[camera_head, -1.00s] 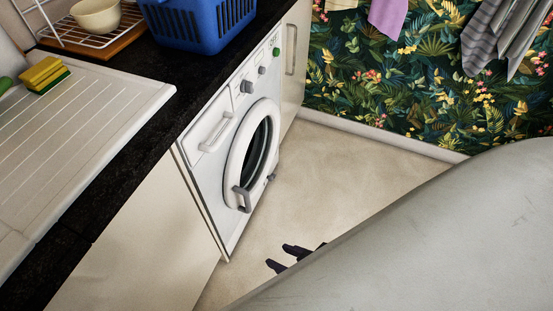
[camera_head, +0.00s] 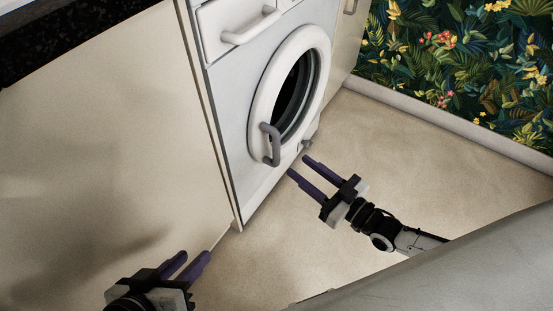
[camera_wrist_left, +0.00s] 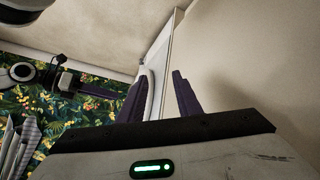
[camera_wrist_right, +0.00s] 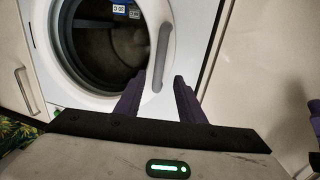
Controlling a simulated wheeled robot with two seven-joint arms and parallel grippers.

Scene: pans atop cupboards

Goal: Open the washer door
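The washer (camera_head: 225,75) is white, with a round white door (camera_head: 257,110) around dark glass. The door looks closed. A grey curved door handle (camera_head: 268,145) sits at the door's lower left; in the right wrist view the handle (camera_wrist_right: 163,55) appears ahead, between the fingertips in the picture. My right gripper (camera_head: 298,165) is open and empty, pointing at the washer from the right, a little short of the handle. My left gripper (camera_head: 193,254) is open and empty at the lower left, in front of the cupboard, clear of the washer. It also shows in the left wrist view (camera_wrist_left: 155,80).
A plain cream cupboard front (camera_head: 95,130) stands left of the washer, under a black worktop (camera_head: 60,35). A detergent drawer handle (camera_head: 252,27) sticks out above the door. The floor (camera_head: 420,160) in front and to the right is clear, up to the patterned wall (camera_head: 475,70).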

